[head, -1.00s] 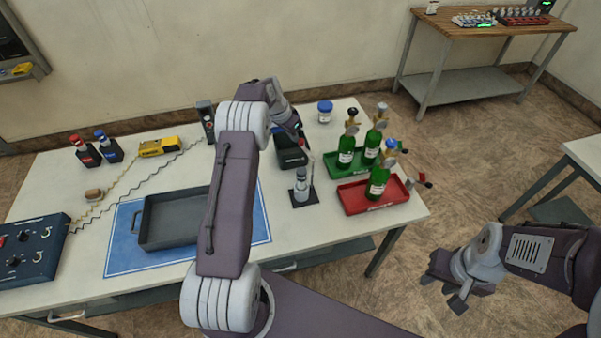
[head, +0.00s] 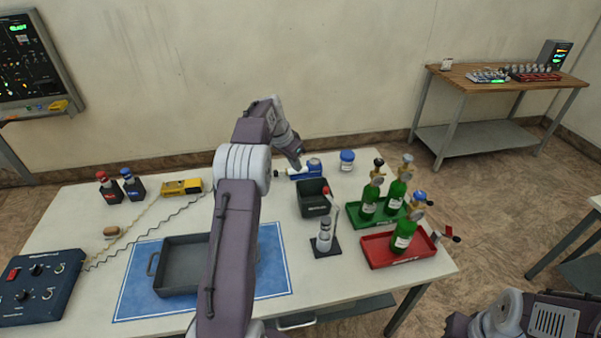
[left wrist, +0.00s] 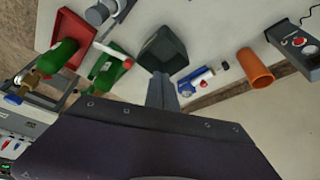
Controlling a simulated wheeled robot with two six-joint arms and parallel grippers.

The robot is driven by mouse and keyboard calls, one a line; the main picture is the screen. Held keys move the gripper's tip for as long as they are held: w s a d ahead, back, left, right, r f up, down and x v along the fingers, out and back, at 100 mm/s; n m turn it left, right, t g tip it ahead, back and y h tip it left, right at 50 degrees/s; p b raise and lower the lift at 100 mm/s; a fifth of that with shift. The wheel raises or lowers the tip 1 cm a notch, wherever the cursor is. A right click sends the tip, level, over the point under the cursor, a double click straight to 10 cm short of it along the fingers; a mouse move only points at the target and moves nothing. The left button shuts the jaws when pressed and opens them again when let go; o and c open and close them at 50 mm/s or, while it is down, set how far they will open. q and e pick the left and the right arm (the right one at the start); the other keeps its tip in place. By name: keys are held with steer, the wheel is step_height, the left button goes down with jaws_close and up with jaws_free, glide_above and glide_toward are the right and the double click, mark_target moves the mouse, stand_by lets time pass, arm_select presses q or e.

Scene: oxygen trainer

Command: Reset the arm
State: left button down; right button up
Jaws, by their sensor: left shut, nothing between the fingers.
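My left arm reaches over the table (head: 90,225) from the lower middle of the head view.
Green bottles (head: 368,203) with regulators stand in a green tray (head: 362,221) and a red tray (head: 378,257). A small stand (head: 324,240) is beside the bin. A grey tray (head: 180,267) lies on a blue mat (head: 135,290). An orange cylinder shows in the left wrist view (left wrist: 255,68).

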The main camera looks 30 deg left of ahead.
arm_select(q)
steer(key=w+d+r+m, duration=0.1)
steer(key=d+r, duration=0.4)
steer(key=r, duration=0.1)
steer(key=s+d+m, duration=0.1)
steer(key=s+d, duration=0.7)
steer(key=d, duration=0.3)
steer(key=s+f+n+g, duration=0.1)
steer(key=s+f, duration=0.3)
steer(key=s, duration=0.4)
steer(key=s+d+f+n+g+y, duration=0.1)
steer(key=s+f+n, duration=0.2)
steer(key=s, duration=0.5)
steer(key=s+f+n+g, duration=0.1)
steer(key=s+f+n, duration=0.1)
steer(key=s+f, duration=0.3)
steer(key=shift+s+d+f, duration=0.4)
steer(key=shift+s, duration=1.05)
